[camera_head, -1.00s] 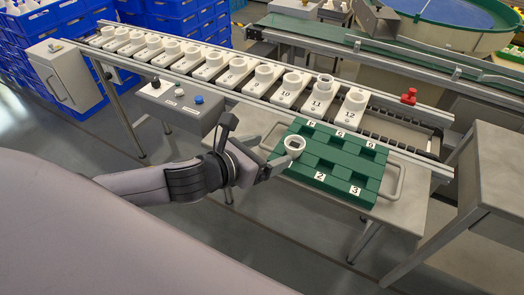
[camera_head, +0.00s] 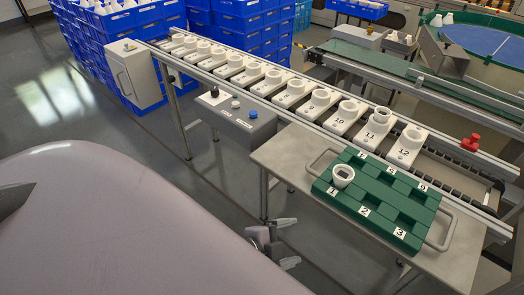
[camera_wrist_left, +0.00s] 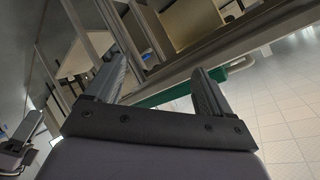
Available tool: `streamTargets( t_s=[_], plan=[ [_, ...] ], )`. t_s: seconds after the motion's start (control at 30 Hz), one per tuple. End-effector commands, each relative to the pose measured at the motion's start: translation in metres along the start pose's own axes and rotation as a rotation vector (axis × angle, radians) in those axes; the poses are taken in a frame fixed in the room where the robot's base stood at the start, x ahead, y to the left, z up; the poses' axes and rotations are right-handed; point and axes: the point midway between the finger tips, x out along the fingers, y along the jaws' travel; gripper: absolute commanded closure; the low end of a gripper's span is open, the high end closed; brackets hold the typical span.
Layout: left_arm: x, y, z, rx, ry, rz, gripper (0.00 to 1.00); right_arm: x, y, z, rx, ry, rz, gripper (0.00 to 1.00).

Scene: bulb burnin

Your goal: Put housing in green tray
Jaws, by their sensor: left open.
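The housing (camera_head: 343,173), a white ring-shaped piece, stands in the green tray (camera_head: 385,205) at its left corner, by the label 1. The tray lies on a grey bench with a wire handle at each end. My left gripper (camera_head: 288,242) is open and empty, below and left of the tray, in front of the bench edge. My right gripper is not in view.
A conveyor with a row of numbered white carriers (camera_head: 320,102) runs behind the tray. A red part (camera_head: 470,143) sits on the rail. Blue crates (camera_head: 115,40) are stacked at the back left.

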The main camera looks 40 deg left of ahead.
Motion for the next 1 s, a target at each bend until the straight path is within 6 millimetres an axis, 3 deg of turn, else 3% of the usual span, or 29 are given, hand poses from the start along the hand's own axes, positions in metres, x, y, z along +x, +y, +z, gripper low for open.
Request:
streamTargets(
  t_s=[0.1,0.2,0.33,0.67,1.0],
  plan=[
    [-0.011,0.027,0.029,-0.365,-0.064,-0.004,0.18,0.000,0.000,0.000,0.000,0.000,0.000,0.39],
    [-0.019,0.042,0.046,-0.591,-0.105,-0.022,0.18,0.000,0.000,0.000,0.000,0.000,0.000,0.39],
    [-0.027,0.054,0.060,-0.765,-0.137,-0.042,0.18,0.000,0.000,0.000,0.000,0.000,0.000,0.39],
    [-0.029,0.057,0.064,-0.822,-0.146,-0.050,0.18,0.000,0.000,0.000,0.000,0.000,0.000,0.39],
    [-0.037,0.046,0.053,-0.819,-0.145,-0.050,0.18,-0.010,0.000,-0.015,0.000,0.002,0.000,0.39]
  ],
)
